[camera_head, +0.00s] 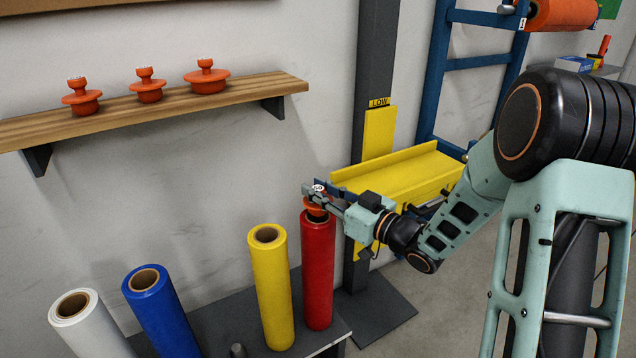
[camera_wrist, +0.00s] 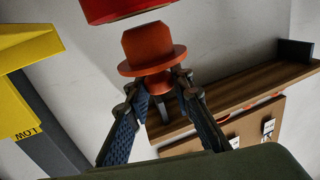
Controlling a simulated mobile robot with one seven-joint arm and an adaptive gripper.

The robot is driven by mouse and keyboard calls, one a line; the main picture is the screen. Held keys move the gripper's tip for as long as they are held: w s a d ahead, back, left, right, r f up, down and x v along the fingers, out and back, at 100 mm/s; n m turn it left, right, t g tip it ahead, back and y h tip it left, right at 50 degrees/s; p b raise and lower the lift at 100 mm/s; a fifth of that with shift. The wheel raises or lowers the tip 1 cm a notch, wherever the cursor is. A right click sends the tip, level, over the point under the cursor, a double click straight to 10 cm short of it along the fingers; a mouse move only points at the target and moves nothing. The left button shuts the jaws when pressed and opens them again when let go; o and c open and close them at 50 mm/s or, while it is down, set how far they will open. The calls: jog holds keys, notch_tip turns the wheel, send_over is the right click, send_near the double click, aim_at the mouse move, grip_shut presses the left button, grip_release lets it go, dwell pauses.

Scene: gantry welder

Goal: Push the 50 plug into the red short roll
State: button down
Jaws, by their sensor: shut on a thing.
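The red short roll (camera_head: 317,270) stands upright at the right end of the dark platform, beside the yellow roll. My gripper (camera_head: 322,196) is over its top end and shut on the knob of an orange plug (camera_head: 315,209). A white label shows on the plug's top, but I cannot read it surely. In the wrist view the plug (camera_wrist: 150,48) is between my fingers (camera_wrist: 160,86), its wide flange and tapered nose facing the red roll's end (camera_wrist: 125,10). The nose looks just short of the roll, with the flange clear of the rim.
A yellow roll (camera_head: 271,290), a blue roll (camera_head: 160,310) and a white roll (camera_head: 88,325) stand to the left. Three orange plugs (camera_head: 206,77) sit on the wooden shelf (camera_head: 240,92). A yellow tray (camera_head: 400,176) and dark post (camera_head: 376,60) are close behind my gripper.

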jog(key=shift+f, duration=0.1)
dwell(0.5)
jog(key=shift+f+b, duration=1.65)
jog(key=shift+f, duration=0.25)
jog(key=c, duration=1.6)
grip_release()
jog(key=shift+r, duration=0.1)
